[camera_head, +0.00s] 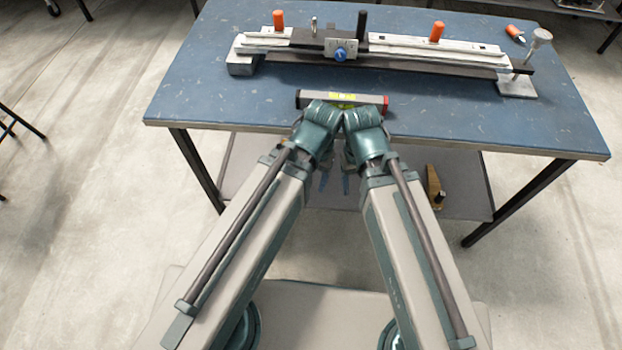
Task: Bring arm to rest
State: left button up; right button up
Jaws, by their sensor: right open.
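My two arms reach forward from the bottom of the head view and come close together at the table's front edge. My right gripper (346,184) points down below the wrists, largely hidden behind the arm links; it is open, with nothing visible in it. My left gripper (324,182) hangs beside it, mostly hidden, and its jaws cannot be made out. Both grippers appear in front of the blue table (215,80), over the gap before it.
A grey spirit level (372,99) with a yellow-green vial lies near the table's front edge, just beyond my wrists. A long metal rail fixture (415,50) with orange knobs spans the back. A small wooden-and-black object (434,185) rests on the lower shelf (462,185).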

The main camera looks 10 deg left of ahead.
notch_tip(320, 180, up, 21)
jog(key=p, duration=2.1)
jog(key=shift+r, duration=0.1)
